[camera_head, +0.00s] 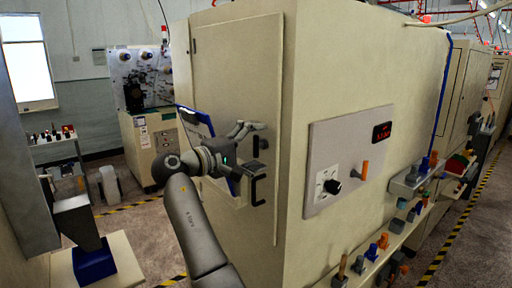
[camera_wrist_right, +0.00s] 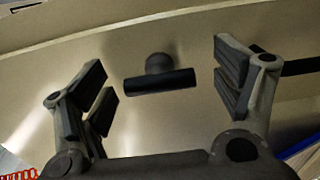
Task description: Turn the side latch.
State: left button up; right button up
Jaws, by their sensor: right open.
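The side latch (camera_wrist_right: 160,82) is a small black T-shaped knob on the cream cabinet side. In the right wrist view it lies between the two open fingers of my right gripper (camera_wrist_right: 165,78), with clear space on both sides. Its crossbar lies nearly level in that view. In the head view my right gripper (camera_head: 256,149) is open at the narrow side of the cabinet (camera_head: 350,65), just above a black bar handle (camera_head: 258,190). The latch is mostly hidden by the gripper there. My left gripper is not in view.
A panel with a black knob (camera_head: 332,187) and an orange switch (camera_head: 365,170) is on the cabinet's front. Shelves of coloured spindles stand below it. Open floor lies to the left.

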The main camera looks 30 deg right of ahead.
jog(key=a, duration=1.2)
jog(key=shift+s, duration=0.45)
jog(key=shift+f, duration=0.15)
